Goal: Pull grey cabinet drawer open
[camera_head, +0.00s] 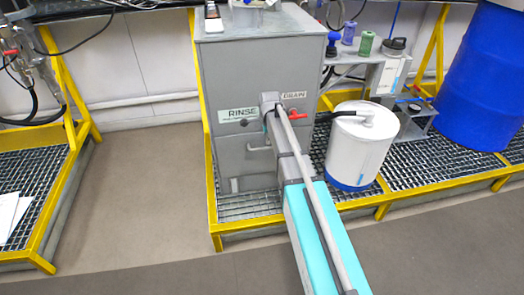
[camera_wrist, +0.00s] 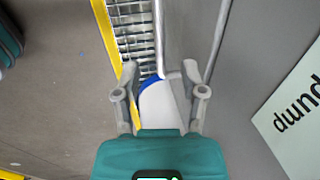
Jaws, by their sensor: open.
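The grey cabinet (camera_head: 222,75) stands upright on the grating in the head view, with a "RINSE" label and a "DRAIN" label on its front. A small grey handle (camera_head: 258,149) shows on the front below the "RINSE" label; it looks like a drawer handle, and I see no clear gap around it. My arm reaches up to the cabinet front and hides part of it. In the wrist view my gripper (camera_wrist: 160,72) has its two grey fingers spread, with nothing gripped. A grey panel fills the right side there. I cannot tell how far the fingers are from the handle.
A red valve handle (camera_head: 298,115) and a black hose sit just right of my arm. A white drum (camera_head: 362,145) with a blue base stands close by on the right. A yellow-edged grating (camera_head: 250,203) lies underneath. A blue barrel (camera_head: 484,80) stands far right.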

